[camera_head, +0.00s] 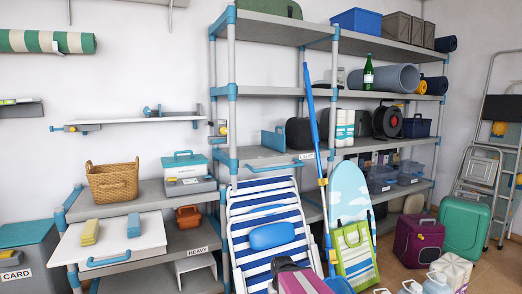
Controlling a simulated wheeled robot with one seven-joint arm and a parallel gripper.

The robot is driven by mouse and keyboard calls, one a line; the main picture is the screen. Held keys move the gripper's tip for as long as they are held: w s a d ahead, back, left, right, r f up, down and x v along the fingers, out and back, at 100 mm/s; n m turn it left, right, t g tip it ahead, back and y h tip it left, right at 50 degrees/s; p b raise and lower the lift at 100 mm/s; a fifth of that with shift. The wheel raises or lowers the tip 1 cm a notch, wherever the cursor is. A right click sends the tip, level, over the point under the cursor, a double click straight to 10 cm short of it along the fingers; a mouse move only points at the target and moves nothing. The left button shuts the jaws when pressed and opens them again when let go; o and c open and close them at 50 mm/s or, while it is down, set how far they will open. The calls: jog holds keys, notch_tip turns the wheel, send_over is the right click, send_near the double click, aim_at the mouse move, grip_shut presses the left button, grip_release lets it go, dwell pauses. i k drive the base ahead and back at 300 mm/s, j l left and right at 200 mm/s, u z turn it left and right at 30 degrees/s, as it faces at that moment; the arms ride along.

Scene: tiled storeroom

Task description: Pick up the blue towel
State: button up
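I cannot tell for sure which thing is the blue towel. A dark blue roll (446,44) lies at the right end of the top shelf. Another dark blue roll (437,86) lies at the right end of the shelf below, beside a yellow round thing. A larger grey-blue roll (390,78) lies left of it on that same shelf. My gripper is not in view.
A grey shelf rack (280,90) with blue joints stands against the wall. A striped deck chair (262,215), a blue pole (311,105) and a surfboard-shaped board (348,190) lean before it. A ladder (497,150) stands at right. Boxes and bags crowd the floor.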

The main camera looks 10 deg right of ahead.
aim_at(134, 219)
jog(key=u, duration=1.25)
